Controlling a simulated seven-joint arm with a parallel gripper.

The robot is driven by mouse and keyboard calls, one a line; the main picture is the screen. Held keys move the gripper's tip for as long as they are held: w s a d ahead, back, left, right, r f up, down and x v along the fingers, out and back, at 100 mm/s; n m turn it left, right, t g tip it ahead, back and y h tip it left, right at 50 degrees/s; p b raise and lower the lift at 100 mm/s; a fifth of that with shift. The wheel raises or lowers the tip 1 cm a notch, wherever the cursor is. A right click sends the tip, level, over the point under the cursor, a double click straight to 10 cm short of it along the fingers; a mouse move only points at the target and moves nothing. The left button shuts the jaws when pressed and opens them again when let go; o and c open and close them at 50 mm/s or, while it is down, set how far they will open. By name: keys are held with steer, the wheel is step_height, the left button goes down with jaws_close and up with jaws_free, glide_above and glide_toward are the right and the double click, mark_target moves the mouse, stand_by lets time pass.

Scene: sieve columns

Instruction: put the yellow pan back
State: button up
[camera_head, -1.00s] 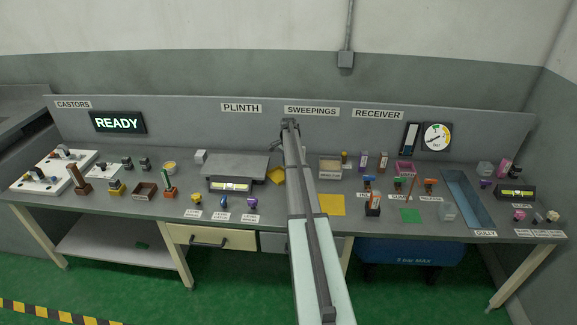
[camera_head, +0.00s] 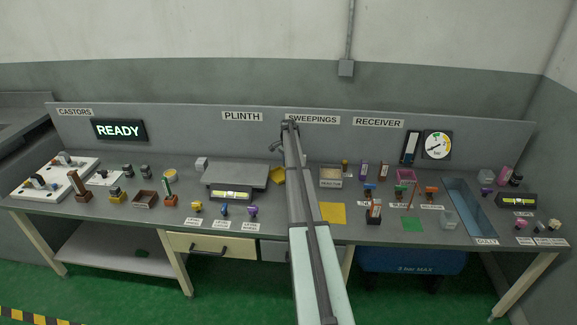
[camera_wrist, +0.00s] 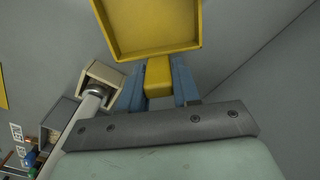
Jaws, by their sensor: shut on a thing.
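The yellow pan (camera_wrist: 150,27) is a shallow square tray with raised walls and a short block handle. In the wrist view, my gripper (camera_wrist: 159,80) is shut on the handle, with a blue finger on each side. The pan's square body lies beyond the fingertips. In the head view, part of the yellow pan (camera_head: 278,176) shows left of my arm, beside the right end of the grey plinth plate (camera_head: 236,172). The gripper itself is hidden there behind my arm. I cannot tell the gap between pan and bench. A flat yellow square (camera_head: 333,212) lies on the bench right of my arm.
A cream open box (camera_head: 330,177) stands right of my arm below the SWEEPINGS sign (camera_head: 313,119). Several bottles and small tools crowd the bench further right, near a green square (camera_head: 412,224). Small knobs (camera_head: 225,210) stand in front of the plinth.

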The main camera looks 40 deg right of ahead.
steer(key=o, duration=1.1)
steer(key=shift+r, duration=0.1)
step_height(320, 180, up, 14)
steer(key=shift+f, duration=0.2)
